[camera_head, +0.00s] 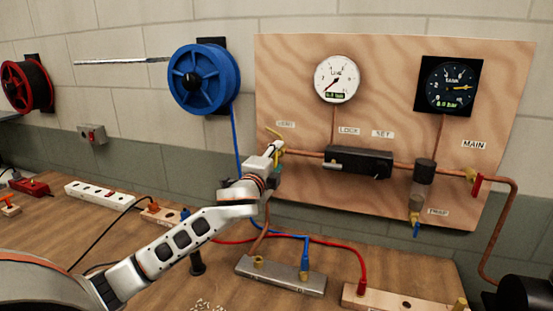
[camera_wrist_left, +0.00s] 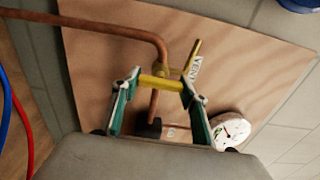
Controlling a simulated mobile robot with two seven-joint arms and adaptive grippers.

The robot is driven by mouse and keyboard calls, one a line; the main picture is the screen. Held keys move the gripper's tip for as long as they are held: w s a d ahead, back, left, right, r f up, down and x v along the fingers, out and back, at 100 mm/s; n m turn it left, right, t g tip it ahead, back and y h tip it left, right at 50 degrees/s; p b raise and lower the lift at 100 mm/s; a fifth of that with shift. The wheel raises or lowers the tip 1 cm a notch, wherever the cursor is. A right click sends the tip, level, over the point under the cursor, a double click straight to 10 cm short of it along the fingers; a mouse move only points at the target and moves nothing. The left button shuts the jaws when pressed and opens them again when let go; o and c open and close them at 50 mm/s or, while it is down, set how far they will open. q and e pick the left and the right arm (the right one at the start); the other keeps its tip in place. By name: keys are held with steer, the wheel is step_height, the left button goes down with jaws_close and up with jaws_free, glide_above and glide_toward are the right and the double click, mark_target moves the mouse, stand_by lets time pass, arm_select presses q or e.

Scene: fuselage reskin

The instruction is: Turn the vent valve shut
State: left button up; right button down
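The vent valve has a yellow handle (camera_wrist_left: 160,83) and a brass body on a copper pipe by the VENT label (camera_wrist_left: 195,68). In the head view the valve (camera_head: 279,146) is at the left edge of the wooden panel, partly hidden by my left gripper (camera_head: 276,157). In the left wrist view, my left gripper (camera_wrist_left: 160,90) has its green-padded fingers wide apart, one at each end of the yellow handle. I cannot tell whether the fingertips touch it. A thin brass piece slants up beside the handle. My right gripper is not in view.
The panel (camera_head: 290,70) carries a white gauge (camera_head: 337,79), a black gauge (camera_head: 450,85), a black block (camera_head: 358,162) and a red-handled main valve (camera_head: 477,185). A blue hose reel (camera_head: 204,79) hangs left of it. Hoses and a metal manifold (camera_head: 280,275) lie on the bench below.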

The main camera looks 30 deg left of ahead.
arm_select(q)
steer(key=o, duration=0.4)
steer(key=shift+o, duration=0.2)
steer(key=v, duration=1.2)
steer(key=shift+f, duration=0.1)
